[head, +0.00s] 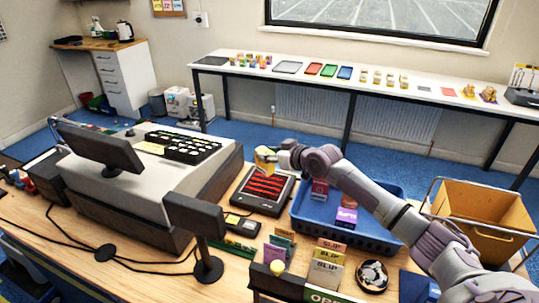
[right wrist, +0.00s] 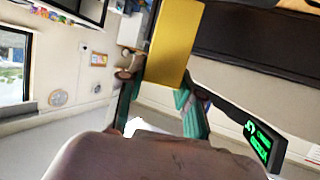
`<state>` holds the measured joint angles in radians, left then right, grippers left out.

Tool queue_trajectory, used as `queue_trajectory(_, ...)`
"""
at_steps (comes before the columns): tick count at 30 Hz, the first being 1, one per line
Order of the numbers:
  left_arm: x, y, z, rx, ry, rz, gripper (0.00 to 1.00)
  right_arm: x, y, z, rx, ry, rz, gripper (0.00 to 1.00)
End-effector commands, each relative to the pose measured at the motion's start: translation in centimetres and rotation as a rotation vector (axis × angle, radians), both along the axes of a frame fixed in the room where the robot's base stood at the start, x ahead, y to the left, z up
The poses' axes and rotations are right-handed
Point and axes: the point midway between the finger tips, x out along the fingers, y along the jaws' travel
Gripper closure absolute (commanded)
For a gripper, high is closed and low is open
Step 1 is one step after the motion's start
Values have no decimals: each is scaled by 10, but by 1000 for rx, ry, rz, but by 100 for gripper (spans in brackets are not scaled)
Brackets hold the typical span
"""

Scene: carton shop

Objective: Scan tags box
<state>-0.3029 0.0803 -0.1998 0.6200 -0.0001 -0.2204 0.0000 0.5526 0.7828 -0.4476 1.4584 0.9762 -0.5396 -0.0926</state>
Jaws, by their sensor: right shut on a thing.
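My right gripper (head: 275,160) is shut on a small yellow box (head: 264,159), holding it up just above the far edge of the scanner (head: 264,190). The scanner is a dark flat unit with glowing red lines. In the right wrist view the yellow box (right wrist: 173,42) sticks out beyond the teal fingers (right wrist: 160,108); no lettering on it is readable, so I cannot tell whether it is the tags box. My left gripper is not in view.
A blue crate (head: 372,238) right of the scanner holds a dark red box (head: 320,190) and a purple box (head: 346,218). The cash register (head: 150,190) stands left, a small display (head: 195,214) in front. A black screen (right wrist: 258,143) shows green characters. A cardboard-coloured bin (head: 485,218) stands right.

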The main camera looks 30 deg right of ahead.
Motion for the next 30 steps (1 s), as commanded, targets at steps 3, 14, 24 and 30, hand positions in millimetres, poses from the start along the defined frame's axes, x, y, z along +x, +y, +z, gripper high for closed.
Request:
queue_trajectory(3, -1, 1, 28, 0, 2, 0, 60, 1, 0, 34, 0, -4, -1, 100)
queue_trajectory(14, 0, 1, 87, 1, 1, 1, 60, 0, 0, 106, 0, -3, -1, 100)
queue_trajectory(24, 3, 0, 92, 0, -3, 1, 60, 0, 0, 114, 1, -2, 0, 100)
queue_trajectory(30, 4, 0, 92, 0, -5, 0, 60, 0, 0, 114, -1, -2, -1, 100)
